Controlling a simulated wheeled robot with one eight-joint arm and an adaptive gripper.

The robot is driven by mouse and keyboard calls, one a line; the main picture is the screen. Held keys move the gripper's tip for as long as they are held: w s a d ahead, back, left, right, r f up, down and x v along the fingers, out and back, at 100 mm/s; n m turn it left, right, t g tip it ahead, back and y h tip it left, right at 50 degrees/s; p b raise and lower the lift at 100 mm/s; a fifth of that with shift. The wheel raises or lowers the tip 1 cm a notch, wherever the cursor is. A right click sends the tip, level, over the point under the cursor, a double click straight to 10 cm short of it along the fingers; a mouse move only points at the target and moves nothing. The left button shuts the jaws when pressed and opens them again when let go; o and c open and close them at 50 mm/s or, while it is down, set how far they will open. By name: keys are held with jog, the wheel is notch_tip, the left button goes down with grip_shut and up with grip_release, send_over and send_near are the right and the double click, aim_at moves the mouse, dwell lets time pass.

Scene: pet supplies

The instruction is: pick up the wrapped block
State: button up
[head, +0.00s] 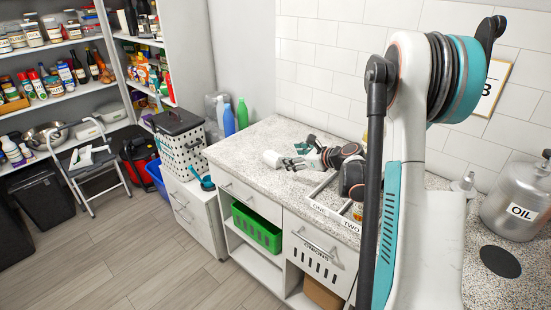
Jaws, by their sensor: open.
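My gripper (287,163) is open, low over the speckled countertop (262,136), its fingers pointing left. A small white rounded object (272,159) is just left of the fingertips; I cannot tell whether they touch it. A small dark green and pale item (303,147) shows just behind the gripper, partly covered by it. Both are too small to tell for certain which, if either, is the wrapped block.
A divided tray (331,214) labelled ONE and TWO is right of the gripper, partly hidden by my arm. An OIL canister (520,205), white bottle (464,185) and black round mat (499,261) are at right. The counter's left end is clear. A green basket (257,229) is below.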

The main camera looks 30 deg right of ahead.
aim_at(275, 156)
jog(key=shift+s+d+f+m, duration=0.1)
jog(key=shift+d+f+m, duration=0.5)
jog(key=shift+d+m, duration=0.35)
jog(key=shift+w+f, duration=0.25)
jog(key=shift+w, duration=0.05)
jog(key=b+x, duration=0.2)
jog(key=x, duration=0.4)
jog(key=shift+w+a+f, duration=0.15)
jog(key=shift+w, duration=0.2)
jog(key=shift+a+b+x, duration=0.1)
jog(key=shift+b+x, duration=0.55)
jog(key=shift+x, duration=0.85)
jog(key=shift+a+b+x, duration=0.15)
jog(key=shift+b+x, duration=0.45)
jog(key=shift+x, duration=0.95)
jog(key=shift+r, duration=0.25)
jog(key=c, duration=1.3)
